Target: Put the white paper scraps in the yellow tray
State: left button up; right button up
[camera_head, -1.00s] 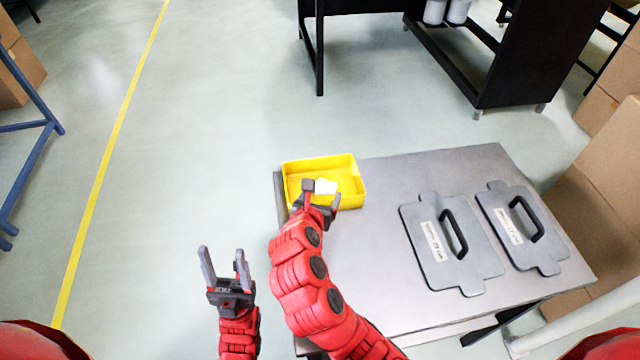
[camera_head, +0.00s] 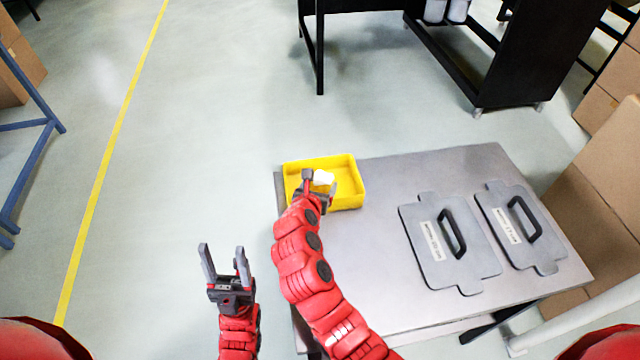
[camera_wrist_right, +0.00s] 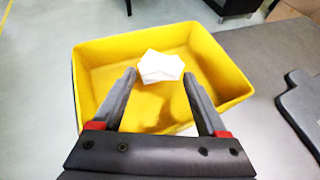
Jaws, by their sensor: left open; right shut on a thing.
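A white paper scrap (camera_head: 323,177) is between the fingers of my right gripper (camera_head: 319,181), which is shut on it. In the right wrist view the scrap (camera_wrist_right: 161,67) sits between the fingertips of the right gripper (camera_wrist_right: 159,72), over the inside of the yellow tray (camera_wrist_right: 225,75). The yellow tray (camera_head: 350,163) stands on the far left corner of the grey table. I cannot tell the scrap's exact height above the tray floor. My left gripper (camera_head: 222,262) is open and empty, left of the table.
The grey table (camera_head: 375,265) has a clear middle. Two grey plates with black handles, one nearer (camera_head: 450,243) and one farther right (camera_head: 522,228), lie on its right part. Cardboard boxes (camera_head: 590,215) stand beyond the right edge. A black workbench (camera_head: 535,55) stands behind.

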jog(key=shift+f, duration=0.2)
jog(key=shift+f, duration=0.35)
jog(key=o, duration=1.2)
jog(key=shift+s+f, duration=0.1)
